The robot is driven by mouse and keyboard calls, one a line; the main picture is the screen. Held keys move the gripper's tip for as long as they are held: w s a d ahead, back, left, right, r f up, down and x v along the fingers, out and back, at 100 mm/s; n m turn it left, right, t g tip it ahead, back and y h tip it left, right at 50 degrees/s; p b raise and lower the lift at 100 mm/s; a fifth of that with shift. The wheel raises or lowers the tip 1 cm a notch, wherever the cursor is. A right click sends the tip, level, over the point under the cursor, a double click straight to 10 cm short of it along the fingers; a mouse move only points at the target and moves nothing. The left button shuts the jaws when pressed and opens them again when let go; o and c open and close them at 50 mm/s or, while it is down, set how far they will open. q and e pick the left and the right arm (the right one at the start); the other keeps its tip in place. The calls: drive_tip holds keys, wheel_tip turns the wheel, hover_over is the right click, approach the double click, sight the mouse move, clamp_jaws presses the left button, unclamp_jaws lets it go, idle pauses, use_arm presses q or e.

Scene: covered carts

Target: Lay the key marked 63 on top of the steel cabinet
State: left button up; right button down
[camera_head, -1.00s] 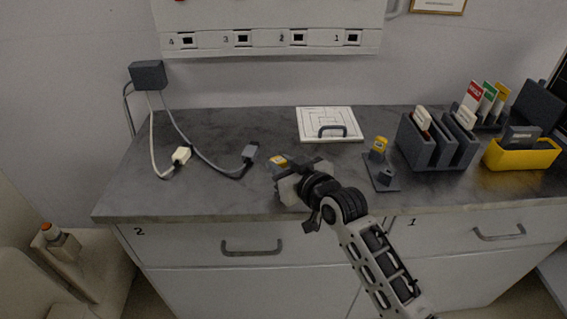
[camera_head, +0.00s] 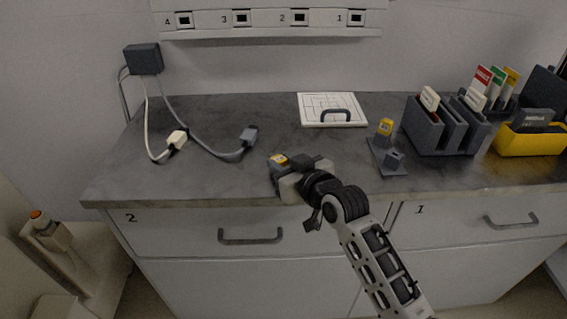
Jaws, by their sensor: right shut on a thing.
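My right gripper (camera_head: 281,176) is shut on a small dark grey piece with a yellow-orange top (camera_head: 279,159), held over the front of the grey countertop. Its marking is too small to read, so I cannot tell whether it is the key marked 63. A similar yellow-topped piece (camera_head: 384,127) stands upright in a dark stand (camera_head: 389,168) to the right, its marking also unreadable. The countertop (camera_head: 190,185) tops a pale drawer unit (camera_head: 180,226) with drawers numbered 2 and 1. I cannot tell whether this unit is the steel cabinet. My left gripper is out of view.
A white panel with a handle (camera_head: 332,103) lies behind the gripper. Two cables run from a grey box (camera_head: 143,59) to plugs on the left. A dark slotted rack (camera_head: 424,130) and a yellow bin (camera_head: 528,142) stand at right. The counter's left front is clear.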

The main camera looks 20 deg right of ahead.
drive_tip(key=shift+f, duration=0.45)
drive_tip(key=c, duration=1.1)
unclamp_jaws()
drive_tip(key=shift+s, duration=0.1)
drive_tip(key=v, duration=1.5)
drive_tip(key=shift+s+d+r, duration=0.15)
drive_tip(key=shift+s+r, duration=0.05)
drive_tip(key=shift+s, duration=0.1)
